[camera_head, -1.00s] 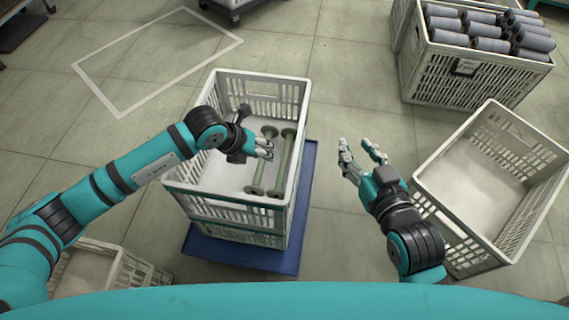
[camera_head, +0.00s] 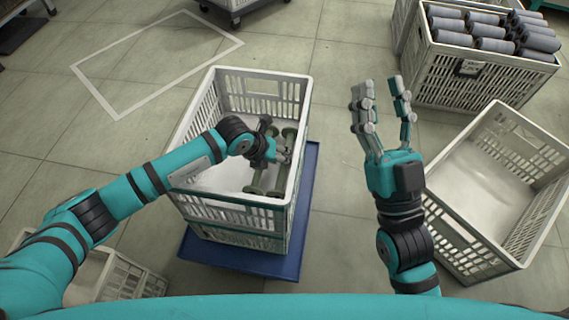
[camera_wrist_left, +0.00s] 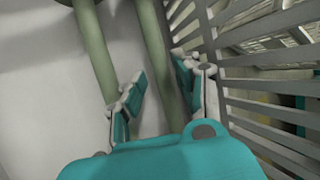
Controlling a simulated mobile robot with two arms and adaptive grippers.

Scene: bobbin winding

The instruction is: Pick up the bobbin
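Two green bobbins lie side by side in a white crate (camera_head: 222,207). My right gripper (camera_head: 382,98) is open and empty, fingers up, over the floor right of the crate.
The crate stands on a blue dolly (camera_head: 240,262). An empty white crate (camera_head: 470,235) stands at the right. A crate (camera_head: 470,78) full of grey spools stands at the back right. Another crate (camera_head: 118,275) is at the lower left.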

